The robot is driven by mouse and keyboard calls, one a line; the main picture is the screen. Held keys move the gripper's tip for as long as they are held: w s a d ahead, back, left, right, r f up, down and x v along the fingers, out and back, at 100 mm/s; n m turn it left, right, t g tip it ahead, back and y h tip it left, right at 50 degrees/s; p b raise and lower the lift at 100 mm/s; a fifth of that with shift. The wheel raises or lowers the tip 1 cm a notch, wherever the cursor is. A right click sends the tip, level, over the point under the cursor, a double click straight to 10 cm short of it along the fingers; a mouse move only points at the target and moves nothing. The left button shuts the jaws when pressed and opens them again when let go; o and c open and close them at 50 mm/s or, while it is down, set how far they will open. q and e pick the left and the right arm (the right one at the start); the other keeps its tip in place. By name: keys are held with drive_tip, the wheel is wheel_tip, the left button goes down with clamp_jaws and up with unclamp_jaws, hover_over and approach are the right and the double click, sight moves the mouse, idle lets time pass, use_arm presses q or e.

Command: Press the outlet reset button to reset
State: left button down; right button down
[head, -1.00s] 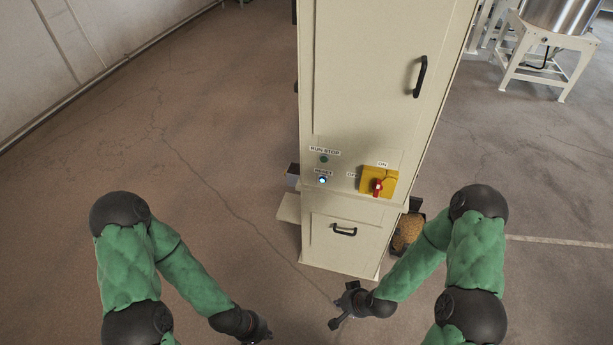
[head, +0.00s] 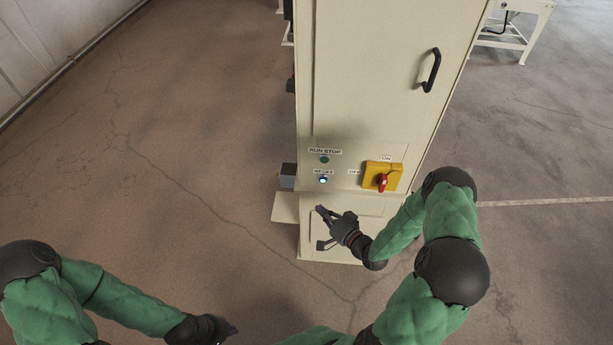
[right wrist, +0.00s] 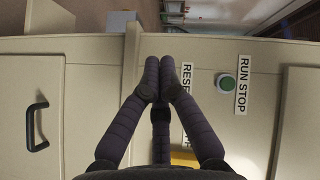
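The reset button (head: 323,180), small and lit bluish-white, sits on the cream cabinet (head: 375,90) under a RESET label (head: 323,172). My right gripper (head: 320,211) is just below and in front of it in the head view, apart from it there. In the right wrist view its dark fingers (right wrist: 161,62) meet at the tips, with nothing visible between them. The RESET label (right wrist: 187,82) is partly covered by the fingers there, and the reset button is hidden. My left gripper (head: 222,328) is low at the left, far from the panel; its opening is unclear.
A green run stop button (head: 324,160) is just above the reset button; it also shows in the right wrist view (right wrist: 226,83). A yellow plate with a red rotary switch (head: 382,177) is to the right. A black door handle (head: 431,70) is higher up. The floor left is clear.

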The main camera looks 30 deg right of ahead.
sight(323, 179)
drive_tip(key=shift+w, duration=0.1)
idle(0.3)
drive_tip(key=shift+w+d+b, duration=0.4)
drive_tip(key=shift+w+d, duration=0.35)
drive_tip(key=shift+w, duration=0.45)
drive_tip(key=shift+w+d+b, duration=0.35)
drive_tip(key=shift+w+d, duration=0.45)
drive_tip(key=shift+w, duration=0.45)
drive_tip(key=shift+w+d+b, duration=0.4)
drive_tip(key=shift+w+d, duration=0.35)
drive_tip(key=shift+w, duration=0.45)
drive_tip(key=shift+w+d, duration=0.1)
drive_tip(key=shift+w, duration=0.1)
drive_tip(key=shift+w+d, duration=0.15)
drive_tip(key=shift+w, duration=0.05)
drive_tip(key=shift+w+d+b, duration=0.25)
drive_tip(key=shift+w+b, duration=0.1)
drive_tip(key=shift+s+a+r, duration=0.1)
drive_tip(key=shift+s, duration=0.05)
drive_tip(key=shift+s+a+p, duration=0.3)
drive_tip(key=shift+s+a, duration=0.05)
drive_tip(key=shift+s, duration=0.25)
